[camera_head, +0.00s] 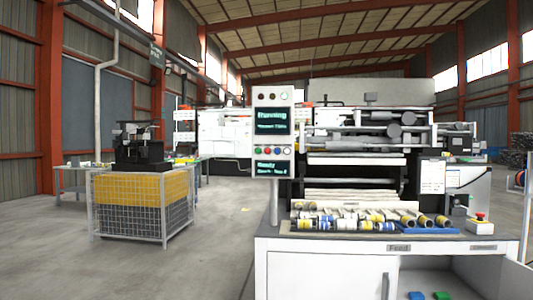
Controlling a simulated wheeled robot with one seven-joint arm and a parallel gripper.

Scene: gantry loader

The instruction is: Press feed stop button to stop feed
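A grey control panel (272,133) stands on a post at the middle of the view. Its upper screen (272,121) reads "Running" and its lower screen (272,168) reads "Ready"; the smaller text is hard to read. Between the screens is a row of small round buttons (272,150) in green, red, blue and white; their labels cannot be read. A label on the counter's front edge reads "Feed" (398,247). My gripper is not in view.
Several rolled cylinders (345,220) lie along the counter before a large machine (375,135). An open cabinet bay holds a blue and a green item (416,295). A mesh crate (140,205) stands at left. Open floor (215,240) lies between crate and counter.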

